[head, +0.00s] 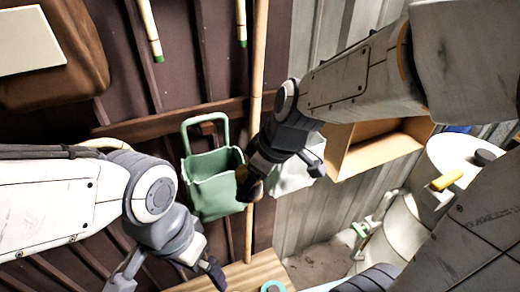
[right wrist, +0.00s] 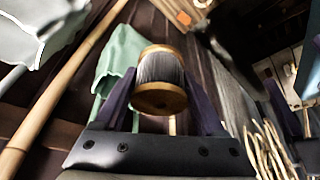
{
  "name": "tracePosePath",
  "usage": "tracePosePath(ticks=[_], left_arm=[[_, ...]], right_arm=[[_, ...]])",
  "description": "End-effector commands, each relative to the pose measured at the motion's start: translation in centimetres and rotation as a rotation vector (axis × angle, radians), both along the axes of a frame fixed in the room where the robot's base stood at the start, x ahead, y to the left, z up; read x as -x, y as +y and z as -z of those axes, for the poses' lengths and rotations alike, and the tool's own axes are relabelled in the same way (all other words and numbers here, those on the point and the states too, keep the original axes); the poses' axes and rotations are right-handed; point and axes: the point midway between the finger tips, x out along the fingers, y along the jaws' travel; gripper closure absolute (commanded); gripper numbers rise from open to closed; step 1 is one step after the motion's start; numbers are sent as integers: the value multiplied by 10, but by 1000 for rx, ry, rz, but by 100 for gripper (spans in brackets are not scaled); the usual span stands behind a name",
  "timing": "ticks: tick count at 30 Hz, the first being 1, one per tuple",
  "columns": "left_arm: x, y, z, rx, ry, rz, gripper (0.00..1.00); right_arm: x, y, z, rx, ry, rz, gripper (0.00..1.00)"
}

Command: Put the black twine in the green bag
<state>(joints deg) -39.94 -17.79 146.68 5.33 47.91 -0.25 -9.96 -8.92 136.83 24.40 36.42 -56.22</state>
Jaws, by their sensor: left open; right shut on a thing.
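The black twine is a spool (right wrist: 160,70) of dark grey thread with wooden end discs, seen in the right wrist view. My right gripper (right wrist: 163,92) is shut on it, one finger on each side. In the head view my right gripper (head: 250,183) is at the right side of the green bag (head: 213,203), overlapping its edge; the spool is mostly hidden there. The green bag hangs by its loop handle on the brown wall, its mouth open upward. It also shows behind the spool in the right wrist view (right wrist: 118,58). My left gripper (head: 168,276) is open and empty, below left of the bag.
A white bag (head: 293,178) hangs right of the green one. A wooden pole (head: 257,60) stands upright between them. An open cardboard box (head: 375,150) is further right. A wooden surface (head: 235,277) lies below. A rope coil (right wrist: 262,150) shows in the right wrist view.

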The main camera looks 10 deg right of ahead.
Motion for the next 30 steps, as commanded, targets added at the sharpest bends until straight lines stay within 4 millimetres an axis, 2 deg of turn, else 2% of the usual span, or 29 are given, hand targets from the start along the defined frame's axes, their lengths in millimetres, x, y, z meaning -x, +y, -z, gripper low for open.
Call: tracePosePath(ticks=[8, 30], left_arm=[[0, 0, 0, 0, 0, 0, 0], [0, 0, -9, 0, 0, 1, 0]], right_arm=[[-15, 4, 2, 0, 0, -1, 86], [-79, 14, 12, 0, 0, 1, 86]])
